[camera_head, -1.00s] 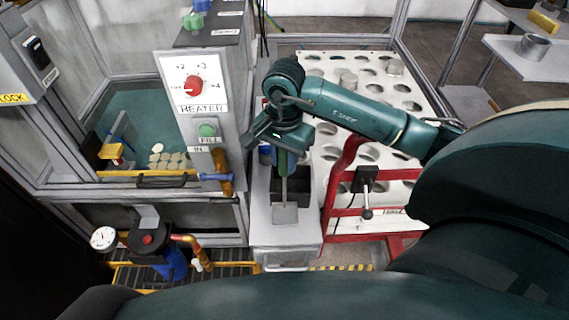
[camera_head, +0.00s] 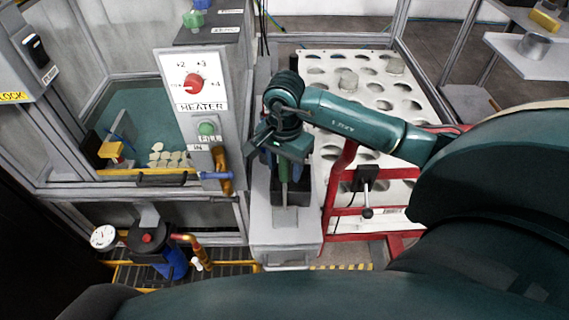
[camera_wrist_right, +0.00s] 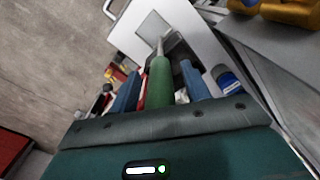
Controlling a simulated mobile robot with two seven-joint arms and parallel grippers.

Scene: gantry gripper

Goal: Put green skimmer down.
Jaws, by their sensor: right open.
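The green skimmer (camera_head: 284,170) has its handle down at the black holder (camera_head: 291,192) on the grey cabinet. Its thin rod shows below the handle in the head view. In the right wrist view the green handle (camera_wrist_right: 160,83) stands between the two fingers, with gaps on both sides, and a square grey plate (camera_wrist_right: 153,28) shows beyond it. My right gripper (camera_head: 283,162) is open around the handle; its fingers also show in the right wrist view (camera_wrist_right: 161,86). My left gripper is not in view.
A heater panel (camera_head: 192,85) and a water tank (camera_head: 130,115) stand to the left. A white perforated table (camera_head: 385,125) with a red frame is at the right.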

